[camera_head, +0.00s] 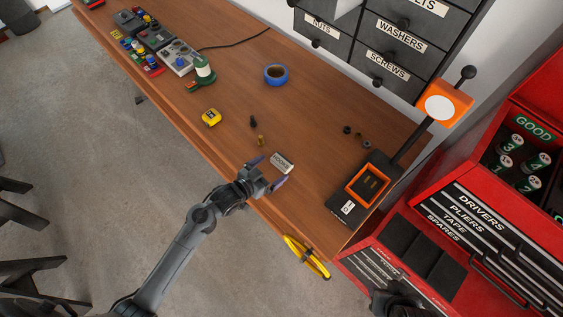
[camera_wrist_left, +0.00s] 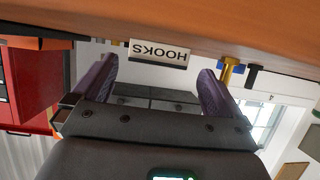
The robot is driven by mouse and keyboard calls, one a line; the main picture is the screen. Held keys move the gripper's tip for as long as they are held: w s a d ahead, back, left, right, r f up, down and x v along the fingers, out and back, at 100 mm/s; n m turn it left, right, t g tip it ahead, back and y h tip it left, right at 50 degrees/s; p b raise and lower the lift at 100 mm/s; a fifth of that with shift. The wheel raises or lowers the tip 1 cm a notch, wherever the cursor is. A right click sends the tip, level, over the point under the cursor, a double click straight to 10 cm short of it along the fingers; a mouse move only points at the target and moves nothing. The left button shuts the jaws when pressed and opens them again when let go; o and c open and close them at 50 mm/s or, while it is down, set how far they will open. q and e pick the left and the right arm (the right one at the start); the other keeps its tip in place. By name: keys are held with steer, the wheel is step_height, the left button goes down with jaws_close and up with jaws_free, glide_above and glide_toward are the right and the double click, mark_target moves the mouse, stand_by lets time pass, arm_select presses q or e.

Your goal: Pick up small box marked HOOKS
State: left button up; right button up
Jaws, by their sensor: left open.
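The small box marked HOOKS (camera_head: 282,163) lies on the wooden workbench near its front edge. It has a white label with dark letters. My left gripper (camera_head: 269,172) is open and empty at the front side of the box, its purple fingertips spread to either side. In the left wrist view the box (camera_wrist_left: 160,53) shows with its lettering upside down, ahead of and between the two fingers (camera_wrist_left: 157,80), with a gap to them. A dark part that looks like my right gripper (camera_head: 398,300) is at the bottom edge; its fingers cannot be made out.
Near the box on the bench (camera_head: 225,85) are a brass bolt (camera_head: 260,141), a dark bolt (camera_head: 253,121) and a yellow tape measure (camera_head: 211,117). Blue tape (camera_head: 275,75) lies farther back. An orange-topped device (camera_head: 367,184) and red tool chest (camera_head: 460,215) stand right.

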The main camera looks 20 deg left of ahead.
mark_target(279, 164)
arm_select(q)
steer(key=shift+r+x, duration=0.2)
steer(key=shift+x, duration=2)
steer(key=shift+d, duration=0.15)
steer(key=c, duration=0.9)
steer(key=shift+r, duration=0.1)
